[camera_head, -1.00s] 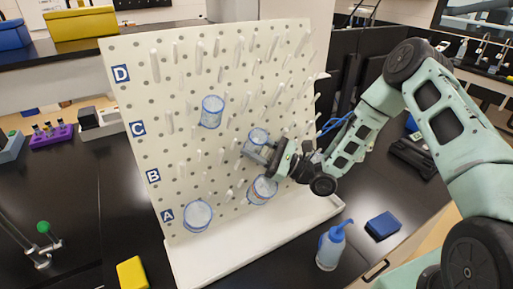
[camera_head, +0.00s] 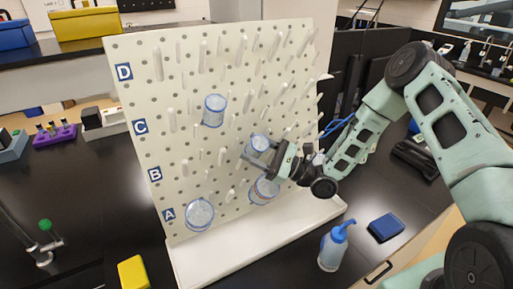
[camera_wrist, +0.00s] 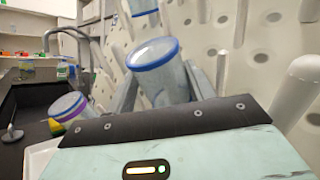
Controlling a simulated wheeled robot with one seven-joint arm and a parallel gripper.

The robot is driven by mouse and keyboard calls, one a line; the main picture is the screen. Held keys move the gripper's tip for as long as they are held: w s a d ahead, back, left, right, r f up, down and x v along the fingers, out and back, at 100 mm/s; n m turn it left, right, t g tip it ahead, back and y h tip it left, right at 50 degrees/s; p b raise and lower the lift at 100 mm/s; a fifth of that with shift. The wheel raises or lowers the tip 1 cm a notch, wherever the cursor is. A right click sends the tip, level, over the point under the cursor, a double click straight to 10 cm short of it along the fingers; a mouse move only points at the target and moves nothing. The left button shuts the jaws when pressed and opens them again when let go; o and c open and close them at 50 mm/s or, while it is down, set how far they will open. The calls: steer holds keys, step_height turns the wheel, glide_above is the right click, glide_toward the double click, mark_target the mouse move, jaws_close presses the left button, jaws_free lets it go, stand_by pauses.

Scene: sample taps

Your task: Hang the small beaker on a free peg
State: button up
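The small clear beaker (camera_head: 258,144) with a blue rim hangs tilted at the pegboard (camera_head: 140,75), between the B and C rows, right of centre. It also shows in the wrist view (camera_wrist: 160,72), between my two grey fingers. My gripper (camera_head: 259,162) is at the beaker, its fingers spread on either side; a gap shows beside the left finger in the wrist view. The peg under the beaker is hidden.
Bare pegs fill the upper board and its right side. A white tray base (camera_head: 215,262) runs under the board. A blue-topped wash bottle (camera_head: 332,248), a blue box (camera_head: 386,227) and a yellow block (camera_head: 133,272) stand on the black bench.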

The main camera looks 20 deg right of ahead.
steer(key=shift+w+d+f, duration=0.1)
steer(key=shift+w+d, duration=0.2)
steer(key=shift+w, duration=0.05)
steer(key=shift+s+d+f+b, duration=0.15)
steer(key=shift+d+f+b, duration=0.15)
steer(key=shift+d, duration=0.05)
steer(key=s+b+v, duration=0.1)
steer(key=b+v, duration=0.5)
steer(key=v, duration=1)
steer(key=shift+s+r, duration=0.1)
